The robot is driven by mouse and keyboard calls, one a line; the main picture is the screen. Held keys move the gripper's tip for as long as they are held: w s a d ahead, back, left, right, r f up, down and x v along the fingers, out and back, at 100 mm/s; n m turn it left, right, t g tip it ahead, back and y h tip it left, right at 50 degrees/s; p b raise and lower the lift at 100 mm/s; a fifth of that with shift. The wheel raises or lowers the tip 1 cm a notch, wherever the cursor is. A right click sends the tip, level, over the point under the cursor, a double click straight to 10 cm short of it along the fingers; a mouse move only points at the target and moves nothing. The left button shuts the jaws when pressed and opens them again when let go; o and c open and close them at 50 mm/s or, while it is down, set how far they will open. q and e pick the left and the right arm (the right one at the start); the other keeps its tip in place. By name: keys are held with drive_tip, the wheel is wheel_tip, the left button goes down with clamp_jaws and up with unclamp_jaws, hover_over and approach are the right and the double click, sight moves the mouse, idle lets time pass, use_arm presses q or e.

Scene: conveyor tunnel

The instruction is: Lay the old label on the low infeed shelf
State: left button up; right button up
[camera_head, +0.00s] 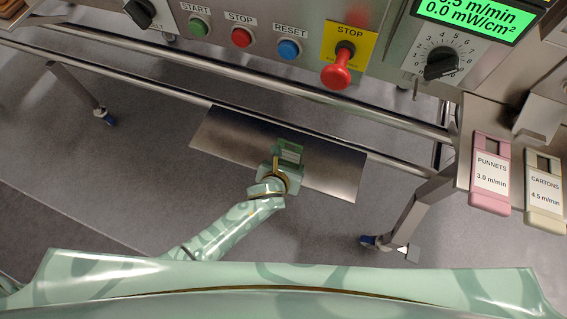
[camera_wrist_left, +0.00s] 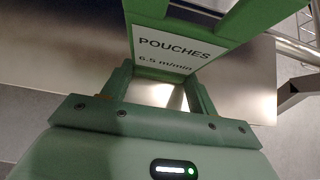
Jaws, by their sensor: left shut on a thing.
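The old label is a green holder with a white card reading "POUCHES 6.5 m/min"; it fills the upper middle of the left wrist view (camera_wrist_left: 172,52) and shows small in the head view (camera_head: 290,152). My left gripper (camera_head: 284,165) is shut on its near end, as the left wrist view also shows. The low infeed shelf (camera_head: 225,138) is a bare metal plate under the machine; it also shows behind the label in the left wrist view (camera_wrist_left: 245,80). The label is over the shelf's middle; whether it touches is unclear. My right gripper is not in view.
A metal rail (camera_head: 330,100) runs above the shelf's far side. The panel holds start, stop and reset buttons, a red stop knob (camera_head: 338,72) and a dial (camera_head: 441,64). A pink "PUNNETS" label (camera_head: 490,175) and a cream "CARTONS" label (camera_head: 545,190) hang at right.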

use_arm(q)
drive_tip(key=shift+r, duration=0.15)
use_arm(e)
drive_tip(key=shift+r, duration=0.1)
use_arm(q)
drive_tip(key=o, duration=1.4)
drive_tip(key=shift+f, duration=0.2)
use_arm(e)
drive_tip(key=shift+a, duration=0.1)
use_arm(q)
drive_tip(key=shift+r, duration=0.4)
drive_tip(key=p+v, duration=0.7)
drive_tip(key=v, duration=0.4)
drive_tip(key=shift+s+a+r, duration=0.1)
drive_tip(key=shift+s+r, duration=0.1)
drive_tip(key=shift+s, duration=0.1)
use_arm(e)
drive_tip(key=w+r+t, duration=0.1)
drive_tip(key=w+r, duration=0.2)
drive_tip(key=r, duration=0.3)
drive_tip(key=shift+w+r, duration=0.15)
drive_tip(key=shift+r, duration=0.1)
